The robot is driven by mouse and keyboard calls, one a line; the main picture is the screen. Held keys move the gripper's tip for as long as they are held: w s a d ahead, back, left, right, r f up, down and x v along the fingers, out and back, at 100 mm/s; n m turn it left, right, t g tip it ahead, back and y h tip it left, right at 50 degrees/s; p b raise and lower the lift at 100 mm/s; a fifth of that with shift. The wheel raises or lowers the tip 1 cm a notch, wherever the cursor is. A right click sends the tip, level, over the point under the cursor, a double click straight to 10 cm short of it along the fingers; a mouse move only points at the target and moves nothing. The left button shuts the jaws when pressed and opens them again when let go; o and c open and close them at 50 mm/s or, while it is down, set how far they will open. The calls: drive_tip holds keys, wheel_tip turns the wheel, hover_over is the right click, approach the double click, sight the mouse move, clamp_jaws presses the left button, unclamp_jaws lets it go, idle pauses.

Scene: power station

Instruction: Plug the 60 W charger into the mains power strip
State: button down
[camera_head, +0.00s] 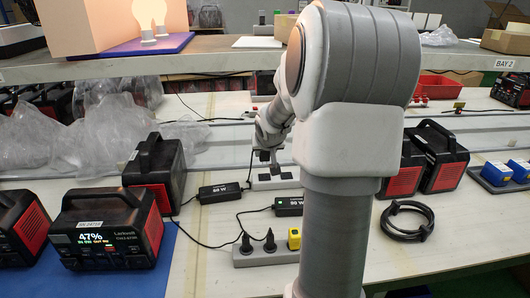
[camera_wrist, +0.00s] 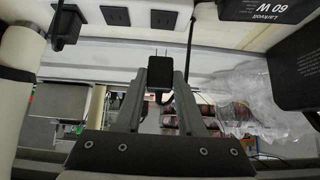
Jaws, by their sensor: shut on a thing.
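My gripper (camera_wrist: 160,82) is shut on a small black plug (camera_wrist: 159,75) with two thin metal prongs. In the wrist view the prongs point up the picture, towards a white power strip with dark sockets (camera_wrist: 115,16), and a gap shows between them. A charger brick marked 60 W (camera_wrist: 286,38) is at the upper right, its text upside down. In the head view my gripper (camera_head: 265,158) is just above a white strip (camera_head: 258,185). Two black charger bricks lie near it, one left (camera_head: 219,192) and one right (camera_head: 288,206); their markings are hard to read there.
A nearer strip (camera_head: 245,260) holds black plugs and a yellow block (camera_head: 294,239). Power stations stand left, one showing 47% (camera_head: 107,229), and right (camera_head: 440,158). A coiled black cable (camera_head: 406,220) lies right. Clear plastic wrap (camera_head: 90,145) covers the back left. My arm hides the middle.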

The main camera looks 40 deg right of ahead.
drive_tip(key=shift+f+b, duration=2)
drive_tip(key=shift+f, duration=0.25)
drive_tip(key=shift+f, duration=0.3)
drive_tip(key=shift+f+b, duration=0.4)
drive_tip(key=shift+b, duration=0.05)
drive_tip(key=shift+f, duration=0.25)
drive_tip(key=shift+c, duration=2.1)
unclamp_jaws()
